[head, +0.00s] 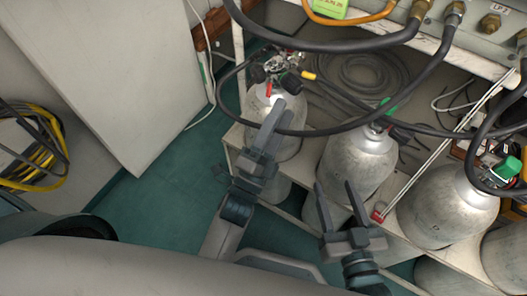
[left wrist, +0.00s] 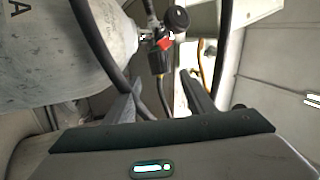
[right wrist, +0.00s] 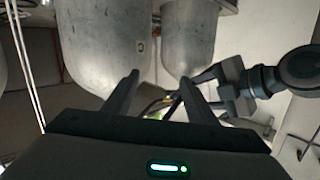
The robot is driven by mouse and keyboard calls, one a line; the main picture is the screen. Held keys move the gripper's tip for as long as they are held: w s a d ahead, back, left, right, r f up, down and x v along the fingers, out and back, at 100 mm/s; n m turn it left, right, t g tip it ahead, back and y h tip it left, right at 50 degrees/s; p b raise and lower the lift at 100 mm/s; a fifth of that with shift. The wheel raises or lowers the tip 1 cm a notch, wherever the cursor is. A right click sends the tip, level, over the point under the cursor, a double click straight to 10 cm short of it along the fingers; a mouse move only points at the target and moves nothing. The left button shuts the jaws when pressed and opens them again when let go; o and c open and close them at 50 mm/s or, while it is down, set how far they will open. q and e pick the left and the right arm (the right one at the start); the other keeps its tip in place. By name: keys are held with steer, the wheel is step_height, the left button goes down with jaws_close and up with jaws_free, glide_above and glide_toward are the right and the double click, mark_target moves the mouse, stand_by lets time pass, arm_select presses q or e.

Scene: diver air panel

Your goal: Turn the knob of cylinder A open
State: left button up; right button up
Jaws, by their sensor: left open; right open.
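Cylinder A (head: 257,108), a grey metal bottle, stands at the left end of the row. Its letter A shows in the left wrist view on the grey body (left wrist: 55,50). Its valve carries a black knob (head: 258,74) and another black knob (head: 291,83), with a red part below; a round black knob (left wrist: 178,18) and the red part (left wrist: 164,43) also show in the left wrist view. My left gripper (head: 277,108) is open and empty, in front of the cylinder and short of the knobs. My right gripper (head: 336,186) is open and empty, before the middle cylinder (head: 355,160).
A third cylinder (head: 445,205) stands to the right. Black hoses (head: 330,130) loop across the cylinders. A panel with fittings (head: 480,35) hangs above. A pale cabinet (head: 110,75) stands left. The green floor (head: 165,185) between is clear.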

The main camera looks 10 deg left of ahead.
arm_select(q)
steer(key=b+v, duration=0.1)
steer(key=v, duration=0.8)
steer(key=shift+b, duration=0.4)
arm_select(e)
step_height(320, 180, up, 7)
steer(key=s+a+t+y, duration=0.1)
steer(key=t, duration=0.3)
steer(key=shift+y, duration=0.4)
arm_select(q)
steer(key=shift+f, duration=0.1)
